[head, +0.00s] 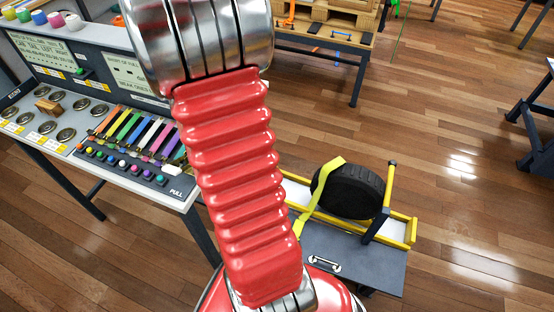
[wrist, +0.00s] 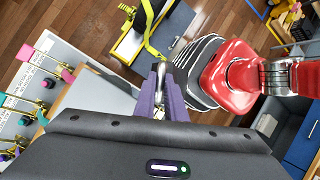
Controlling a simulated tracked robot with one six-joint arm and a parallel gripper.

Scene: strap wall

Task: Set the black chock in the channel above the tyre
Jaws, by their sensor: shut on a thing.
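The tyre (head: 350,190) is black and stands upright in a yellow-edged channel (head: 412,233) with a pale floor. A yellow strap (head: 318,190) lies over its left side; a strap also shows in the wrist view (wrist: 149,42). I cannot make out the black chock with certainty in either view. In the wrist view my gripper (wrist: 163,76) has purple fingers, nearly together on a small, pale metallic-looking piece that I cannot identify. In the head view my red arm hides my gripper and part of the channel.
A dark bench top (head: 355,258) with a small handle (head: 324,263) lies in front of the channel. A dark post (head: 386,205) stands beside the tyre. A control desk (head: 125,178) with colored levers is at left. A wooden bench (head: 325,40) is behind. Wood floor (head: 470,130) is open at right.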

